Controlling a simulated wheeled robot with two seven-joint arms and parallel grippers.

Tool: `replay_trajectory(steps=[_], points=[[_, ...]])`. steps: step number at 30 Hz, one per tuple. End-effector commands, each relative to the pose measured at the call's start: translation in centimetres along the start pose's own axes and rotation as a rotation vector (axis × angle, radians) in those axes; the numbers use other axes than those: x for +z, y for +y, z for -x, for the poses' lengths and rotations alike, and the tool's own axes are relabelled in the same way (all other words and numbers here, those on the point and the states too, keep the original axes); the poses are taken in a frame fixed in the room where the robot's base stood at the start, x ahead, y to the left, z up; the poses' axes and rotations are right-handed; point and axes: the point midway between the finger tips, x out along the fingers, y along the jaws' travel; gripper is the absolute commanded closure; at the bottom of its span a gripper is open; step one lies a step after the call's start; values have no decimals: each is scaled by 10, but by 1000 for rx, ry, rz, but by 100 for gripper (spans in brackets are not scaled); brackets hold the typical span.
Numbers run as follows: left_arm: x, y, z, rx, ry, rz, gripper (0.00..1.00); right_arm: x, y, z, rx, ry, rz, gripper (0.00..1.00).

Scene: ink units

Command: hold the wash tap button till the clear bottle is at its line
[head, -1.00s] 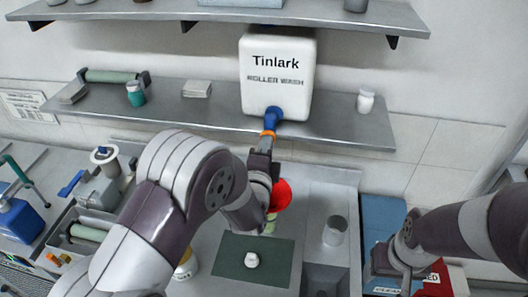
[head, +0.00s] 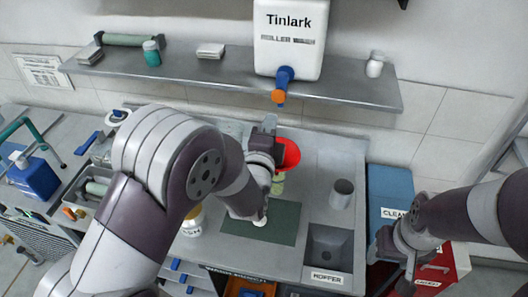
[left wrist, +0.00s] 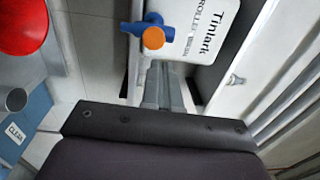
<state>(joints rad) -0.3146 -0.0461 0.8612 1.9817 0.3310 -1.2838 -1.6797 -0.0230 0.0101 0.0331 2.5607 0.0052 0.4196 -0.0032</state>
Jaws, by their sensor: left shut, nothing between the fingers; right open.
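The white Tinlark wash tank (head: 290,42) stands on the shelf, with a blue tap (head: 285,77) and an orange button (head: 279,97) at its front. In the left wrist view the orange button (left wrist: 153,38) is just past my fingers. My left gripper (head: 269,121) is shut and empty, a little below the button and seemingly apart from it. A red funnel (head: 288,154) sits below the tap. A pale greenish see-through piece (head: 278,187) shows under it, likely the clear bottle; my arm hides most of it, and no line is readable. My right gripper (head: 392,262) is open and empty at lower right.
A dark green mat (head: 284,222) lies on the bench, with a small white item (head: 260,221) partly behind my left arm. A grey cup (head: 342,194) stands by the hopper basin (head: 329,247). Blue (head: 388,185) and red bins are at right.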

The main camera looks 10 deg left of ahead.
Motion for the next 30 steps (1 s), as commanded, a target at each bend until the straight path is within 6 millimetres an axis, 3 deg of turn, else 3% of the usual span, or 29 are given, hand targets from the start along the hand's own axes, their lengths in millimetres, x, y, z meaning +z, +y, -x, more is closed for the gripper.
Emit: replay_trajectory(steps=[3, 9, 28, 30], points=[[-1, 4, 24, -1, 2, 1, 100, 1, 0, -14, 0, 0, 0, 37], [-1, 2, 49, 2, 2, -1, 100, 2, 0, -20, 0, 0, 0, 37], [0, 1, 55, 6, 1, 30, 100, 2, 0, -20, 0, 0, 0, 37], [-3, 18, 56, 85, 10, 154, 100, 2, 0, -20, 0, 0, 0, 37]])
